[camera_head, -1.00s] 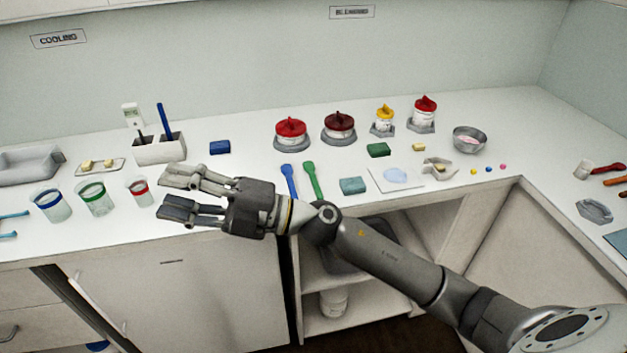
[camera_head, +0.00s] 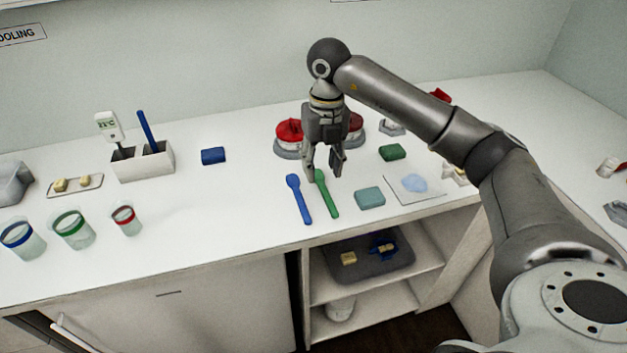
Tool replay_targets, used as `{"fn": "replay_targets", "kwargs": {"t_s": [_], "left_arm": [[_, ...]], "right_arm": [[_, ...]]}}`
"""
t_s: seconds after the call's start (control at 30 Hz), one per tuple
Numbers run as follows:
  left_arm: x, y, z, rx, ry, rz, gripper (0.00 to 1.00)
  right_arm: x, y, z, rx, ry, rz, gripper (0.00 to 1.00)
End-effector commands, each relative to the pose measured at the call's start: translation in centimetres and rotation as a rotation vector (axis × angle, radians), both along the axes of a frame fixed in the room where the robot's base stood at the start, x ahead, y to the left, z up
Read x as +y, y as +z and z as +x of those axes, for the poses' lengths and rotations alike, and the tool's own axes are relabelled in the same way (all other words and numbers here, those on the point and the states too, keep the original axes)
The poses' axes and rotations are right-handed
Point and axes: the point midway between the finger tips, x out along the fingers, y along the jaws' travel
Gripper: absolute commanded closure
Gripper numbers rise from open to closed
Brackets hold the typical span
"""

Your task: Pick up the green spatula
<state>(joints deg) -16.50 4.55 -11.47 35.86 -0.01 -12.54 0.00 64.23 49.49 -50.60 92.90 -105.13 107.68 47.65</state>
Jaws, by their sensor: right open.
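The green spatula (camera_head: 329,198) lies flat on the white counter, its broad end away from me and its handle toward the front edge. My right gripper (camera_head: 324,176) points down with its fingers apart, over the broad end of the green spatula. One finger overlaps that end in the picture; I cannot tell whether it touches. Nothing is held between the fingers. A blue spatula (camera_head: 299,200) lies just left of the green one. My left gripper is not in view.
A teal block (camera_head: 369,197) lies right of the green spatula, with a white sheet (camera_head: 414,187) beyond it. Red-lidded jars (camera_head: 289,136) stand behind my gripper. A green block (camera_head: 392,152) lies to the right.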

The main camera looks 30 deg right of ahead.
Motion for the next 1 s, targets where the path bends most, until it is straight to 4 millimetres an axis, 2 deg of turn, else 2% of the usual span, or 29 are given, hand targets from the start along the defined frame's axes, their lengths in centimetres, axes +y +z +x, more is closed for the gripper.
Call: {"fn": "replay_targets", "kwargs": {"t_s": [0.07, 0.17, 0.33, 0.5, 0.63, 0.77, 0.9, 1.0], "left_arm": [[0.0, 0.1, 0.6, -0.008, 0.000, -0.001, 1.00], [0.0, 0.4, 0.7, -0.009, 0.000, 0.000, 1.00], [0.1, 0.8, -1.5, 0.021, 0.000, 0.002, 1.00], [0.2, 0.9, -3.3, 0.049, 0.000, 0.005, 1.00], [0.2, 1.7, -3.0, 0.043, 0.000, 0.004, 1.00], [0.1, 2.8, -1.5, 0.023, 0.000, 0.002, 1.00], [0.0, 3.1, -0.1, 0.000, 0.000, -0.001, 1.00], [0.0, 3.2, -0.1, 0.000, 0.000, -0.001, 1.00]], "right_arm": [[-0.9, 0.1, -0.1, 0.010, -0.018, -0.030, 0.58], [-1.2, -1.0, -0.3, 0.017, -0.024, -0.038, 0.58], [-1.2, -3.7, -0.3, 0.016, -0.023, -0.036, 0.58], [-1.2, -5.2, -0.2, 0.013, -0.021, -0.035, 0.58], [-1.5, -6.3, -0.3, 0.016, -0.021, -0.034, 0.58], [-2.0, -8.1, -0.4, 0.016, -0.021, -0.034, 0.58], [-1.9, -9.9, -0.3, 0.014, -0.020, -0.033, 0.58], [-1.9, -10.4, -0.3, 0.012, -0.020, -0.032, 0.58]]}}
